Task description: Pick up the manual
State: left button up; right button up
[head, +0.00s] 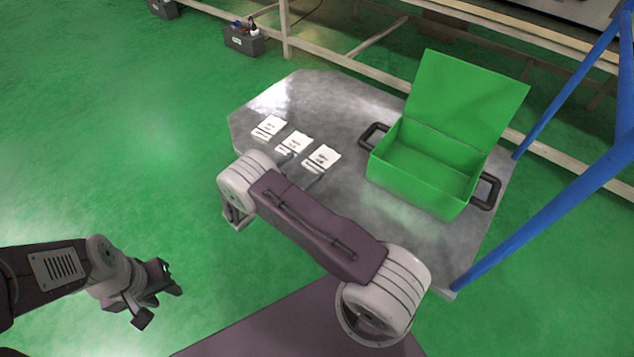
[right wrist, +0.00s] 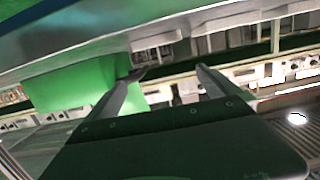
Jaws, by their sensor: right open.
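Three white manuals lie in a slanting row on the grey metal table: a left one (head: 269,126), a middle one (head: 295,142) and a right one (head: 323,157). My right gripper (head: 301,169) is at the near side of the middle and right manuals, partly hidden by its own arm. In the right wrist view its two fingers (right wrist: 170,71) are spread with nothing between them. No manual can be made out in that view. I cannot tell its height above the table. My left gripper (head: 160,304) is open and empty over the green floor, away from the table.
An open green box (head: 415,185) with black side handles stands on the table's (head: 350,98) right part, its lid raised at the back. Blue posts (head: 545,220) rise at the right. A beige rail (head: 370,72) runs behind the table.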

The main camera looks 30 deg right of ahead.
aim_at(319, 160)
jog(key=f, duration=0.3)
jog(key=shift+s+a+f+b, duration=0.1)
jog(key=shift+a+f+b, duration=0.05)
jog(key=shift+a+b, duration=0.25)
jog(key=b+x, duration=0.2)
jog(key=x, duration=0.2)
jog(key=shift+b, duration=0.35)
jog(key=d+b, duration=0.1)
jog(key=w+d+f+b, duration=0.1)
jog(key=b, duration=0.1)
jog(key=shift+d+f, duration=0.1)
jog(key=shift+f, duration=0.2)
jog(key=shift+b+x, duration=0.7)
jog(key=shift+x, duration=0.4)
jog(key=shift+w+d+r, duration=0.1)
jog(key=shift+w+r, duration=0.1)
jog(key=shift+r, duration=0.25)
pick_arm(q)
notch_tip(319, 160, down, 10)
jog(key=shift+r, duration=0.25)
pick_arm(e)
jog(key=c, duration=1.6)
